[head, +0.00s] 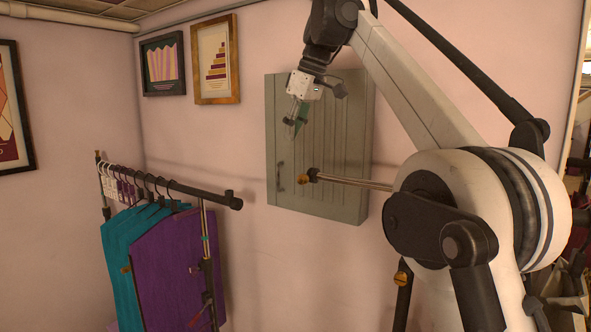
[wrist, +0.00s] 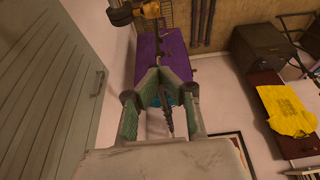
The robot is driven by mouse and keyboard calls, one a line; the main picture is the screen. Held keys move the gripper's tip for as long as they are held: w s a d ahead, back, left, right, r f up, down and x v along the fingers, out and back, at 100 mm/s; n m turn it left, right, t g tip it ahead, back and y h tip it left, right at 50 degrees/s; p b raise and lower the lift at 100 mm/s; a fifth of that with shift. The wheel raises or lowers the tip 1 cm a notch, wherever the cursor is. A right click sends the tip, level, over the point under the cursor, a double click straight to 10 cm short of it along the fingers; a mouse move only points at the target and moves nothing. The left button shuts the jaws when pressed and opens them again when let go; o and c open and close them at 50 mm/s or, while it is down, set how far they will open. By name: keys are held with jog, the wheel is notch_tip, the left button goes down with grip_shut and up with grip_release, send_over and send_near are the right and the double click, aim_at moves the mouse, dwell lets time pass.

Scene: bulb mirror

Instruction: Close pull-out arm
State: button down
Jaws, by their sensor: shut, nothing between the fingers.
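A thin metal rod with a black end and a brass knob (head: 312,175) sticks out leftward in front of the grey-green cabinet; it looks like the pull-out arm. Its other end is hidden behind my arm. A black and brass fitting (wrist: 135,10), probably the same end, shows at the top edge of the wrist view. My gripper (head: 296,122) is in front of the cabinet's upper part, above the rod's end and apart from it in the picture. Its green fingers (wrist: 166,76) are shut with nothing between them.
The grey-green wall cabinet (head: 345,130) is behind the rod and gripper. A clothes rack (head: 205,192) with teal and purple garments (head: 180,265) stands at left. A yellow shirt (wrist: 288,110) lies at right in the wrist view. Pale wall lies between rack and cabinet.

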notch_tip(320, 180, down, 9)
jog(key=shift+s+d, duration=0.3)
jog(key=shift+d, duration=0.1)
dwell(0.4)
jog(key=shift+f, duration=0.1)
jog(key=shift+s, duration=0.1)
